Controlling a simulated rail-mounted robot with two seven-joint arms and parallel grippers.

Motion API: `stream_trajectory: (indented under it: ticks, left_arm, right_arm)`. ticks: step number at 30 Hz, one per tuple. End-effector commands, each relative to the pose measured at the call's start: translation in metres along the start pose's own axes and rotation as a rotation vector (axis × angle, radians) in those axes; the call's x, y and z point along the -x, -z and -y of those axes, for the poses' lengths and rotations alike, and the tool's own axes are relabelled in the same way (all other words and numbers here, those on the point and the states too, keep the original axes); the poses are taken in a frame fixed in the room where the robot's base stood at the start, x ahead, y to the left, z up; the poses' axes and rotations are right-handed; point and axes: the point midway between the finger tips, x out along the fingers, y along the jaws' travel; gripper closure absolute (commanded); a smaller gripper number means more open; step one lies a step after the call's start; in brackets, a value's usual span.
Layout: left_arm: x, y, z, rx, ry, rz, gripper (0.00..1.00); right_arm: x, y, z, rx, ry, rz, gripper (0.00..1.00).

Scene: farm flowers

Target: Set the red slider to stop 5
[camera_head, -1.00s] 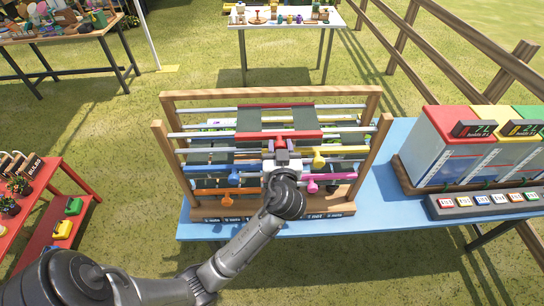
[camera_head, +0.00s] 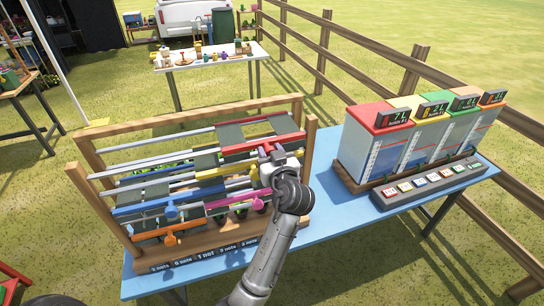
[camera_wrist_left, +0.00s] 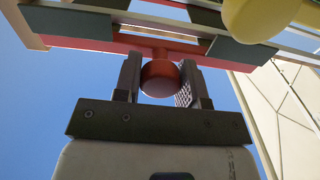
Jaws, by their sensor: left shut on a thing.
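The red slider (camera_head: 239,148) is a red bar with dark panels on the upper rails of a wooden frame (camera_head: 307,150). It sits towards the right end of the frame. My left gripper (camera_head: 265,152) is at its front, and its jaws are shut on the slider's round red knob. In the left wrist view the knob (camera_wrist_left: 160,78) sits between the two fingers (camera_wrist_left: 160,82), below the red bar (camera_wrist_left: 100,50). My gripper hides part of the bar in the head view. Labels (camera_head: 206,253) with net counts run along the frame's base. My right gripper is not in view.
Yellow (camera_head: 212,173), blue (camera_head: 140,208), pink (camera_head: 232,200) and orange (camera_head: 168,240) sliders lie on the lower rails. A blue table (camera_head: 340,215) carries the frame. Coloured-top boxes (camera_head: 376,115) and a button strip (camera_head: 430,184) stand to the right.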

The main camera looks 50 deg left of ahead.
Motion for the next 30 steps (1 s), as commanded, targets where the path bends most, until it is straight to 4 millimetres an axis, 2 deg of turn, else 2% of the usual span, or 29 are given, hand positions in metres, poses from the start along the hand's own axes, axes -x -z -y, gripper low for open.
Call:
stream_trajectory:
  ticks: [5, 6, 14, 23, 30]
  left_arm:
    - [0.001, -0.001, -0.003, -0.003, -0.008, 0.001, 1.0]
    - [0.001, -0.001, -0.003, -0.003, -0.009, 0.001, 0.61]
    - [0.001, -0.001, -0.002, -0.002, -0.007, 0.002, 0.37]
    - [0.005, -0.002, -0.002, 0.0, -0.006, 0.001, 0.37]
    - [0.038, -0.003, -0.002, 0.0, -0.008, 0.003, 0.37]
  right_arm:
    - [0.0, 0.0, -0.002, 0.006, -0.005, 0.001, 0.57]
    - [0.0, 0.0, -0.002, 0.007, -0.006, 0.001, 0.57]
    - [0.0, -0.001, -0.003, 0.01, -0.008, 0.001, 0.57]
    - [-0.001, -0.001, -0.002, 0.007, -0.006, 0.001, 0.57]
    - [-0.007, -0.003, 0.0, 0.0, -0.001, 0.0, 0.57]
